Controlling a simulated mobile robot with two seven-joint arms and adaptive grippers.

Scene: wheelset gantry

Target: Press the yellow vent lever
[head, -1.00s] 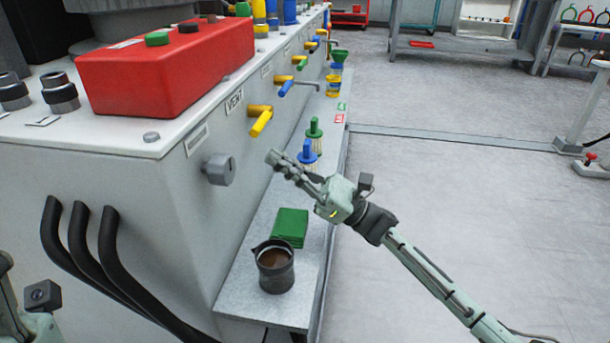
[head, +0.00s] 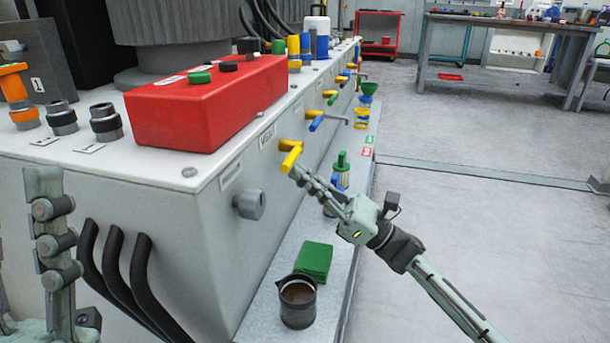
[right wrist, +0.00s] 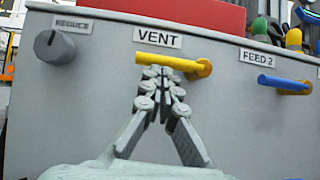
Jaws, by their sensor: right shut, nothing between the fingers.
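The yellow vent lever (head: 290,160) sticks out from the front of the grey cabinet, below the VENT label. In the right wrist view the lever (right wrist: 165,61) lies almost level, with its round pivot at the right end. My right gripper (head: 296,172) is shut and empty, its fingertips right at the lever's free end in the head view. In the right wrist view the fingertips (right wrist: 157,72) sit just under the lever's middle; I cannot tell whether they touch it. My left gripper (head: 50,215) is at the left edge, partly cut off, its opening unclear.
A grey REDUCE knob (right wrist: 54,47) is left of the lever and a blue FEED 2 lever (right wrist: 285,83) is right of it. A red box (head: 205,105) sits on the cabinet top. A dark mug (head: 298,302) and green cloth (head: 313,262) are on the ledge below.

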